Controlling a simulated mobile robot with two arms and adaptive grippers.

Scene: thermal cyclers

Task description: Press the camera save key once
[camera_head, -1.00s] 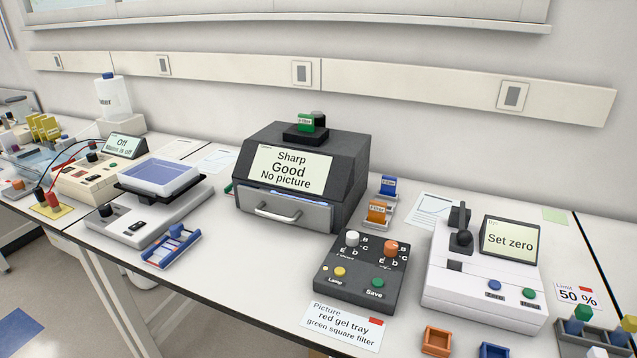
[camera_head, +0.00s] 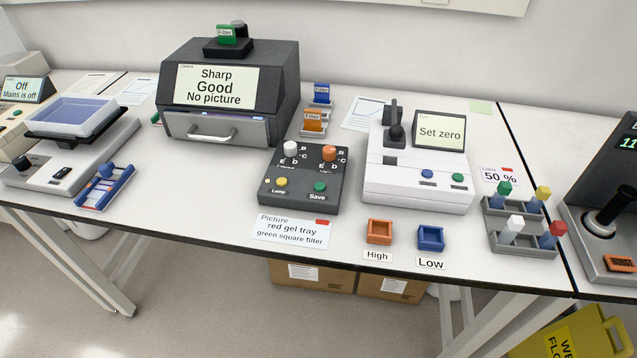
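The dark control box (camera_head: 303,180) stands on the bench, in the middle of the view. Its green Save key (camera_head: 320,187) is at the front right, above the word "Save". A yellow Lamp key (camera_head: 281,182) is at the front left. A white knob (camera_head: 291,149) and an orange knob (camera_head: 329,153) stand behind the keys. The dark imager (camera_head: 230,95) is behind and to the left, with its drawer shut. Its screen (camera_head: 217,86) reads "Sharp Good No picture". A green filter (camera_head: 227,34) sits on top. Neither gripper is in view.
A picture card (camera_head: 290,233) lies in front of the box. A white "Set zero" instrument (camera_head: 415,180) stands to the right. Orange (camera_head: 379,231) and blue (camera_head: 431,238) trays sit near the front edge. A blue rack (camera_head: 105,188) lies at left. Space above the box looks clear.

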